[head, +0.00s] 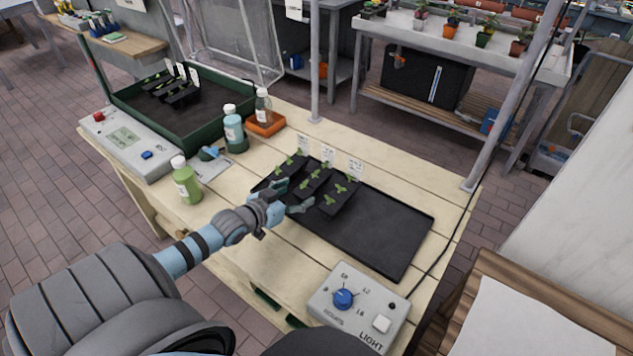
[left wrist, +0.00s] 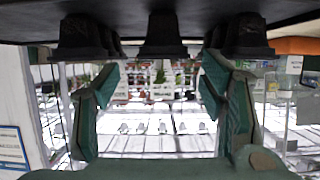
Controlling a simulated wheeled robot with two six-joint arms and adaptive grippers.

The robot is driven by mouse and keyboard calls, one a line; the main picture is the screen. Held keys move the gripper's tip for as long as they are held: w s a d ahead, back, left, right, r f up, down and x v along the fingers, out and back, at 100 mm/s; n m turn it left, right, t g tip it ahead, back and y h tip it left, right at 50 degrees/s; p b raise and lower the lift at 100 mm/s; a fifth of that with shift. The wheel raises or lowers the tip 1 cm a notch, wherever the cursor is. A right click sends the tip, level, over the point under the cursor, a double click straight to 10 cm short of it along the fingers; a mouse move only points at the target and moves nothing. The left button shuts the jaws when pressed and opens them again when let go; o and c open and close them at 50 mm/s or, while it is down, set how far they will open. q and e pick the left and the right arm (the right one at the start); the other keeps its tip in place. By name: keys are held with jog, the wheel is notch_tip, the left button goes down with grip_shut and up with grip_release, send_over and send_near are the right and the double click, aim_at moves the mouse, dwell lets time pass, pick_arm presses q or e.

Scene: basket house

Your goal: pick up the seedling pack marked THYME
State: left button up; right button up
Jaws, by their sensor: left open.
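Three black seedling packs with green sprouts stand side by side on a black tray (head: 385,235): a left pack (head: 270,182), a middle pack (head: 312,183) and a right pack (head: 338,197). White labels stand behind them; their print is too small to read, so I cannot tell which is THYME. My left gripper (head: 290,197) is open and empty at the packs' near side. In the left wrist view, which looks upside down, my left gripper's fingers (left wrist: 160,78) are spread either side of the middle pack's line (left wrist: 162,38). My right gripper is out of view.
A grey control box (head: 360,305) with a blue knob stands at the near edge. A green bottle (head: 186,182), a blue bottle (head: 234,132) and an orange dish (head: 265,124) stand left. A green-rimmed tray (head: 205,130) holds more packs. The tray's right half is bare.

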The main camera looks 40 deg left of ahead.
aim_at(306, 187)
pick_arm(q)
jog(key=b+x, duration=0.4)
jog(key=x, duration=0.4)
jog(key=shift+a+f, duration=0.2)
jog(key=shift+w, duration=0.4)
jog(key=shift+r, duration=0.15)
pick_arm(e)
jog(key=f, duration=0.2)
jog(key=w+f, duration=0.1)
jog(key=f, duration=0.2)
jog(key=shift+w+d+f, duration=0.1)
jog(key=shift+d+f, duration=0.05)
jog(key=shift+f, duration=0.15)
